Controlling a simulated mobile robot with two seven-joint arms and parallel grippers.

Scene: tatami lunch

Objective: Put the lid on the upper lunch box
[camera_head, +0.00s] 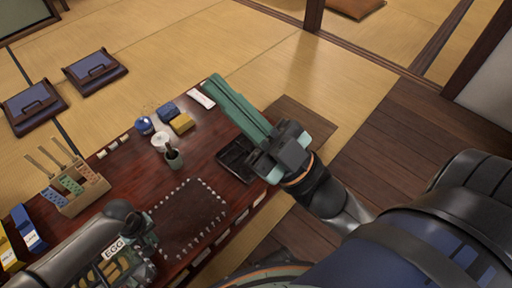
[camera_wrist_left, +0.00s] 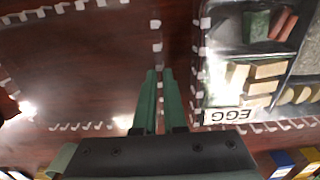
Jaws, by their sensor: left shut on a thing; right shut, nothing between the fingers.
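A lunch box with several foods and a white EGG label (camera_head: 115,247) is at the bottom left in the head view, partly behind my left arm. The same lunch box fills the right of the left wrist view (camera_wrist_left: 252,78). My left gripper (camera_wrist_left: 159,73) has its green fingers shut beside the box's left edge. What thin thing they hold, possibly a clear lid edge, cannot be made out. A black lunch box (camera_head: 236,155) with dividers sits by the table's right edge. My right gripper (camera_head: 212,88) is shut and empty, above and past that black box.
Floor seats (camera_head: 95,72) lie beyond.

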